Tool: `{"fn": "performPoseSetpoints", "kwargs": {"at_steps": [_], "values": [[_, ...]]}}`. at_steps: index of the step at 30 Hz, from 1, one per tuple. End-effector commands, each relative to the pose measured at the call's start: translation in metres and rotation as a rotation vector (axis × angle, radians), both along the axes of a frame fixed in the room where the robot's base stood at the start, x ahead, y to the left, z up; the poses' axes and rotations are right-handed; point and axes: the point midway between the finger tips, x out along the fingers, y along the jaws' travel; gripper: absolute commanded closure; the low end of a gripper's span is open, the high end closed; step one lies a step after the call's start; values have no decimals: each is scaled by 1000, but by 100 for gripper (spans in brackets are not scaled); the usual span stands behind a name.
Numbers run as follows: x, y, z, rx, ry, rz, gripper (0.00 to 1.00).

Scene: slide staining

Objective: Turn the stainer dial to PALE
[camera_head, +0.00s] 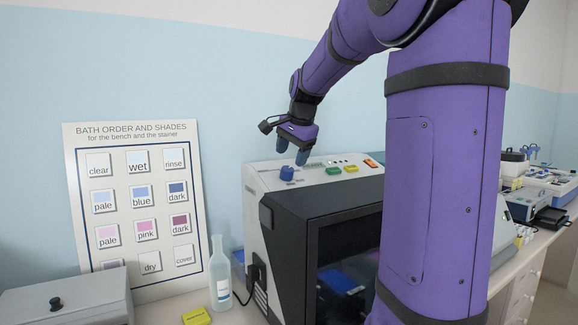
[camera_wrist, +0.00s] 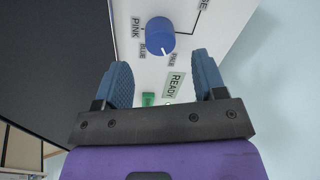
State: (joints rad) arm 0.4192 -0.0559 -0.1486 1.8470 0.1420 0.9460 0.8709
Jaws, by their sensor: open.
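The stainer (camera_head: 262,230) is a pale and dark box on the bench. Its blue dial (camera_head: 287,173) sits at the left of its top panel. In the wrist view the dial (camera_wrist: 160,33) lies beyond my fingertips, with PINK, BLUE and PALE labels around it. A white mark shows on its lower edge, on the side of BLUE and PALE; I cannot tell exactly which it points to. My gripper (camera_head: 292,152) is open and empty, just above and right of the dial. In the wrist view my gripper (camera_wrist: 162,72) has its blue fingers spread, apart from the dial.
A READY label (camera_wrist: 174,86) and a green button (camera_wrist: 148,99) are near my fingers. A shade chart (camera_head: 135,205) leans on the wall. A bottle (camera_head: 219,272), a yellow block (camera_head: 197,317) and a grey box (camera_head: 68,303) stand to the left.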

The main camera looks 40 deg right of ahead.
Motion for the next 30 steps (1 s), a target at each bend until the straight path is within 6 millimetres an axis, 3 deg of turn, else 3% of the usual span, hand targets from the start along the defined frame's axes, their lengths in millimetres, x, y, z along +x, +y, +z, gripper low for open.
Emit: {"fn": "performPoseSetpoints", "kwargs": {"at_steps": [3,10,30], "values": [[-9,2,21,-1,-2,0,36],[-19,6,45,0,0,0,36],[-22,6,50,0,1,0,36]]}}
